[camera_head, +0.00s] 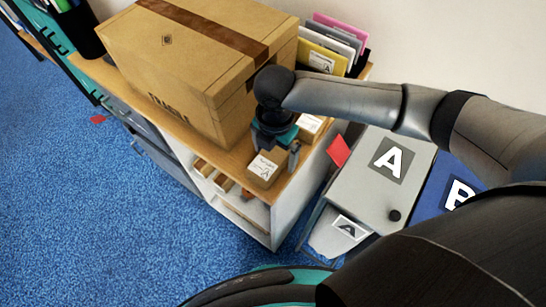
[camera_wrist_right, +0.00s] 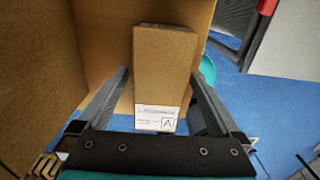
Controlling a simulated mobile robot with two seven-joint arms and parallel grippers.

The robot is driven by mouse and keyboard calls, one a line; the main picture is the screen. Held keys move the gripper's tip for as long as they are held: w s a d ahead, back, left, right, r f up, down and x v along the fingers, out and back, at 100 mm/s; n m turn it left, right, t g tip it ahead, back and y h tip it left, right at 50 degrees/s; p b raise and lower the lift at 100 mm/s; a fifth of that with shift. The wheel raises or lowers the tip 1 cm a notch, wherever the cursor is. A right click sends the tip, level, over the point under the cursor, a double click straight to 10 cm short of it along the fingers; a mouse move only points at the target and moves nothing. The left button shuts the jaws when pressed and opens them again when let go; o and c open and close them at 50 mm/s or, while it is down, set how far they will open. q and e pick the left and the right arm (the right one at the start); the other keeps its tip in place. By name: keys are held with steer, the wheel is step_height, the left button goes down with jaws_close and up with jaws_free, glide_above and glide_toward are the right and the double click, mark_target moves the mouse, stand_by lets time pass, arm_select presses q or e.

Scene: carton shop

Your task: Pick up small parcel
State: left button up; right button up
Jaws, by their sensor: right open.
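A small brown parcel (camera_head: 264,171) with a white label stands on the shelf top near its front end. In the right wrist view the parcel (camera_wrist_right: 166,65) lies between the two fingers, its label marked A. My right gripper (camera_head: 276,150) is open at the parcel, with gaps showing beside it in the wrist view. I cannot tell whether either finger touches it. My left gripper is not in view.
A large carton (camera_head: 195,60) stands close to the left of my gripper. Another small labelled box (camera_head: 309,126) sits just behind it. Upright folders (camera_head: 325,50) stand at the back. A grey bin lid (camera_head: 375,190) marked A and a blue one (camera_head: 450,180) marked B are at right.

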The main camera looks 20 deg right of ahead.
steer(key=c, duration=1.5)
